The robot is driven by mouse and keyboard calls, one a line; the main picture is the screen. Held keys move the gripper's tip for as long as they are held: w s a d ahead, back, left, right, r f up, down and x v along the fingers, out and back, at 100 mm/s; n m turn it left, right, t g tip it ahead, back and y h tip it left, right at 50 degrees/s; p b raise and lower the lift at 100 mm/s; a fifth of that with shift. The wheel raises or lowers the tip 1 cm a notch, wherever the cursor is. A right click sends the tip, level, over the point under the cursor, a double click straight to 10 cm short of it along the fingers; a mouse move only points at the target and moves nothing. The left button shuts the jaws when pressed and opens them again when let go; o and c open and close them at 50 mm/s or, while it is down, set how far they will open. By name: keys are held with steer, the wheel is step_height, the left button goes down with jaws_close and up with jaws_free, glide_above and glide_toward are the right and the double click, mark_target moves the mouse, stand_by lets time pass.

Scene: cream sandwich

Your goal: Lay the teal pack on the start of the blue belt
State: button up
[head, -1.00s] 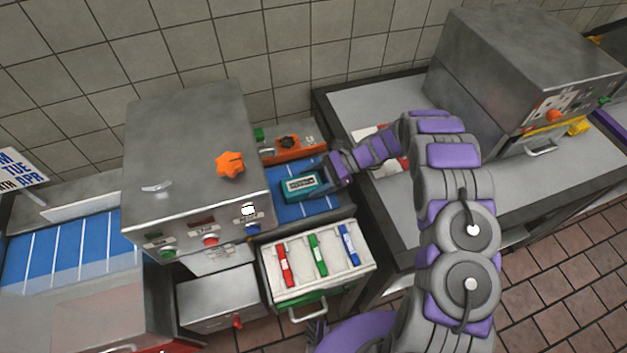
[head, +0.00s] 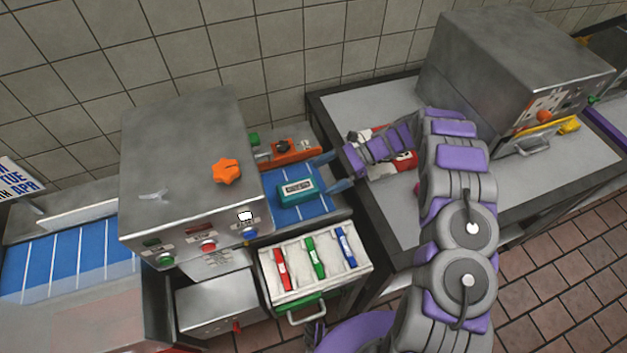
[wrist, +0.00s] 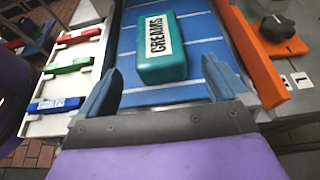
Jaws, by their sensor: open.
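The teal pack (head: 295,190) lies flat on the blue belt (head: 312,206), at the belt's open right end beside the steel machine. In the wrist view the teal pack (wrist: 172,62) shows its "CREAMS" label, and the blue belt (wrist: 205,28) with white cross lines runs under it. My gripper (head: 331,171) is open and just to the right of the pack. In the wrist view the open fingers of my gripper (wrist: 163,88) stand apart, with the pack beyond their tips and clear of them.
The steel machine (head: 185,150) with an orange knob (head: 226,171) covers the belt's left side. An orange rail unit (head: 290,152) borders the belt's back. A white tray (head: 330,276) with red, green and blue bars stands in front. A grey table (head: 345,100) is at right.

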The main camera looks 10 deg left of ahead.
steer(key=p+v, duration=0.1)
steer(key=v, duration=1)
steer(key=shift+f, duration=0.1)
steer(key=s+r+n+t+h, duration=0.1)
steer(key=s+r+n+h, duration=0.5)
steer(key=s+r, duration=1.15)
steer(key=s+d+r+n+t+h, duration=0.1)
steer(key=s+d+r+n+h, duration=0.1)
steer(key=s, duration=1)
steer(key=s+d+r+n+t+h, duration=0.2)
steer(key=s+d+n+h, duration=0.2)
steer(key=s, duration=0.8)
steer(key=shift+s+d+r+n, duration=0.15)
steer(key=shift+s+d+n, duration=0.2)
steer(key=shift+d+n, duration=0.1)
